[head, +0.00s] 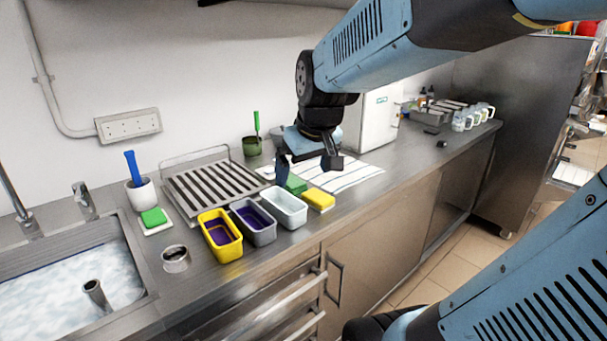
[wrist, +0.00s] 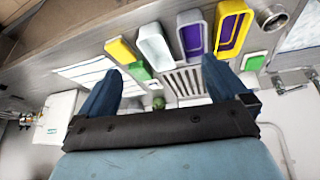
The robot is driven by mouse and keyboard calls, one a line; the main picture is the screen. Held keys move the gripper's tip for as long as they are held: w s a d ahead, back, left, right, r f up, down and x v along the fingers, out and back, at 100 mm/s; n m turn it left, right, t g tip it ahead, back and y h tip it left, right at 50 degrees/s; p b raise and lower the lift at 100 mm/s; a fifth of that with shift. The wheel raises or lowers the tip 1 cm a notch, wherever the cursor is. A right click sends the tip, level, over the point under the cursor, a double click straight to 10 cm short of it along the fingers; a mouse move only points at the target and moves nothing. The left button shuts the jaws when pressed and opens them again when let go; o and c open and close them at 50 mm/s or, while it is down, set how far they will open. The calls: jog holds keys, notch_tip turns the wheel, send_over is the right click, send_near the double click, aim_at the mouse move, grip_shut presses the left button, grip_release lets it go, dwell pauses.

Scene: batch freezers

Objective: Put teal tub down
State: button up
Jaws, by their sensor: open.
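A pale, whitish-teal tub (head: 287,222) stands upright on the steel counter, at the right end of a row of tubs. It looks empty. It also shows in the wrist view (wrist: 154,46), past my fingertips. No stronger teal tub is visible. My gripper (head: 308,168) is open and empty, above the counter behind the pale tub, apart from it. In the wrist view its two blue fingers (wrist: 160,78) are spread wide with nothing held between them.
Left of the pale tub stand a grey tub (head: 262,237) and a yellow tub (head: 226,252), both purple inside. A green block (head: 296,184) and a yellow sponge (head: 319,199) lie close by. A slatted rack (head: 215,188) and striped cloth (head: 355,175) are behind. The sink is left.

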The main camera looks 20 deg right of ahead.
jog(key=s+r+m, duration=0.1)
jog(key=s+r, duration=0.1)
jog(key=s, duration=0.7)
jog(key=shift+s+d+r+m+t, duration=0.25)
jog(key=shift+s+d+m+t, duration=0.05)
jog(key=shift+c, duration=0.4)
